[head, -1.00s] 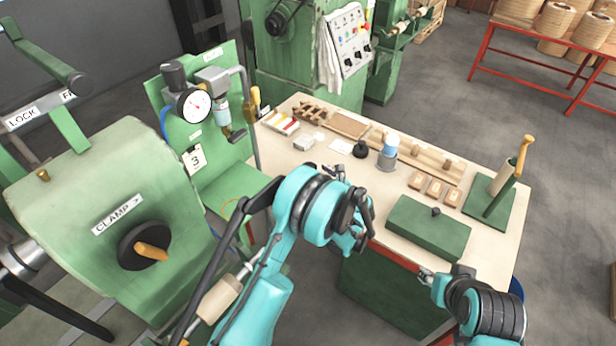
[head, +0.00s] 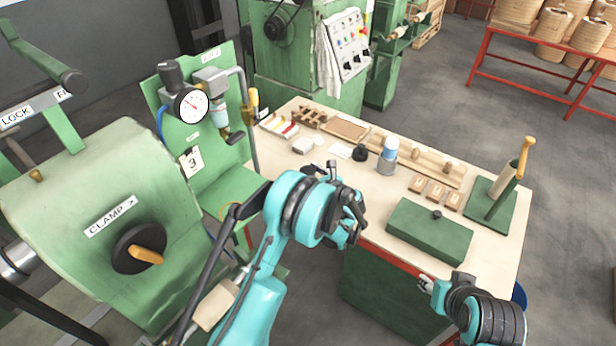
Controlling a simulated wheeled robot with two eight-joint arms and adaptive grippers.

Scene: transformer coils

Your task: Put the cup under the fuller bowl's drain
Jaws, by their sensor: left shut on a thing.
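My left gripper (head: 334,176) is in front of the near left edge of the bench, seen from behind its teal wrist. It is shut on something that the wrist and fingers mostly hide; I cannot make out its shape. No cup shows clearly. A pale blue filter bowl (head: 219,116) hangs under the air unit on the green panel at left, beside a dial gauge (head: 191,104). I cannot tell its level or clearly see another bowl. My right gripper (head: 427,284) is low at the bench's front; its finger opening is too small to judge.
The bench (head: 385,187) carries a blue-and-white bottle (head: 390,148) in a grey holder, a black knob-like item (head: 360,153), a green box (head: 428,232) and a green stand (head: 496,200). The green clamp machine (head: 95,215) fills the left. A small green shelf lies below the gauge panel.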

